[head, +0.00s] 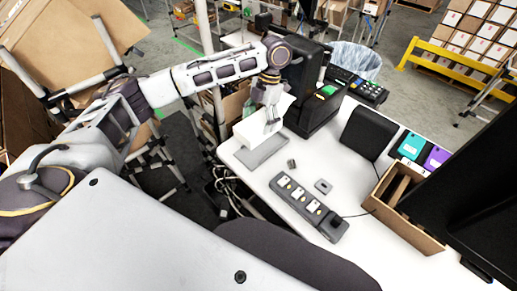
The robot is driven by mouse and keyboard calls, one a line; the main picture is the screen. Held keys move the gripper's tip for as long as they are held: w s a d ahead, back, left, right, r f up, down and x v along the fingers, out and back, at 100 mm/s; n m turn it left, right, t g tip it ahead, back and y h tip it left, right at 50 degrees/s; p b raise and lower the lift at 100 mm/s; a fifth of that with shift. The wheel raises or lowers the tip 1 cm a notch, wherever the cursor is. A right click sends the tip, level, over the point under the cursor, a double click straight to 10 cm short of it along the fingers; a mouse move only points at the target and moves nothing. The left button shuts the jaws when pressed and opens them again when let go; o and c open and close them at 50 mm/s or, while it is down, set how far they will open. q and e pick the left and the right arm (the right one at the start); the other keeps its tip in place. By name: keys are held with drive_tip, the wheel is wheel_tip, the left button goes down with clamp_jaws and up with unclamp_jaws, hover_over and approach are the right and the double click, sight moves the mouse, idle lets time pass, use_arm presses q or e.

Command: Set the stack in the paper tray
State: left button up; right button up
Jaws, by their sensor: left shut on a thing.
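My left gripper (271,121) reaches over the far left end of the white table and is shut on a white paper stack (249,134). The stack is a thick white block, partly covered by the gripper. The grey paper tray (265,154) lies flat near the table's left edge. The stack is directly over or at the tray's back part, and covers that part of it. I cannot tell whether the stack touches the tray. My right gripper is not in view.
A tall black machine (306,100) stands just right of the stack. A power strip (309,208), small grey pieces (323,186), a black box (365,132) and a divided cardboard box (408,222) are on the white table (352,186). A dark chair (285,262) is in front.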

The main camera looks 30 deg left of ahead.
sight(265, 118)
use_arm(q)
drive_tip(key=shift+f, duration=3.1)
drive_tip(key=shift+f, duration=1.85)
drive_tip(key=o, duration=1.5)
drive_tip(key=shift+f, duration=0.1)
drive_tip(key=shift+c, duration=0.2)
drive_tip(key=v, duration=1.2)
